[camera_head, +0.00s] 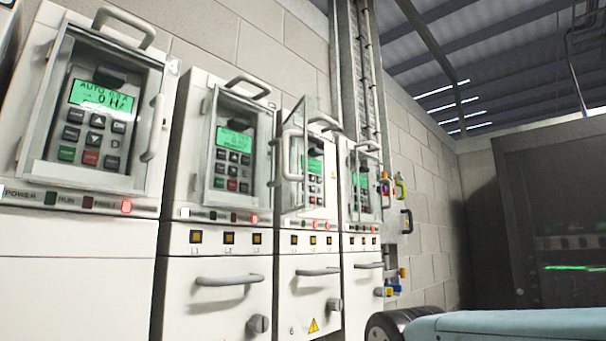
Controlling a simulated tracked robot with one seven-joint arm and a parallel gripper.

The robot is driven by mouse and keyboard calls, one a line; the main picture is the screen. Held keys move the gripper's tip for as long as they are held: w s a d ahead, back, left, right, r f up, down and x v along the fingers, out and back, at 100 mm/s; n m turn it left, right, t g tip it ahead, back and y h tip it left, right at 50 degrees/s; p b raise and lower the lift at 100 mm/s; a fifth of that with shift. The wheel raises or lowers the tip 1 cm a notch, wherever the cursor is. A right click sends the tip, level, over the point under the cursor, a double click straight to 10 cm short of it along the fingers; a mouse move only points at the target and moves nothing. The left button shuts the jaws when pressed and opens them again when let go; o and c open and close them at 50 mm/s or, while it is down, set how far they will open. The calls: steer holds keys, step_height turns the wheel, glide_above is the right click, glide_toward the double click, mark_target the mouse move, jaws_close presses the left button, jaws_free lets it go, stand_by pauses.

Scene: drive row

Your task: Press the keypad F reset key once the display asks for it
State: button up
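Drive cabinets stand in a row along the wall, each with a keypad behind a framed window. The nearest keypad (95,118) carries a letter D and its green display (101,97) reads AUTO and 0 Hz. The second keypad (232,165) has a green display (234,141) too small to read. The third keypad (314,187) also has a lit display (315,164); its clear cover (291,165) is swung out toward me. A fourth keypad (364,197) is farther along. I cannot make out the letter F on any of them. My gripper is not in view.
Grey handles (229,281) and round knobs (258,325) stick out from the lower cabinet fronts. The open cover juts out between the second and third cabinets. A dark cabinet (555,215) stands at the right. Part of my arm shows at bottom right.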

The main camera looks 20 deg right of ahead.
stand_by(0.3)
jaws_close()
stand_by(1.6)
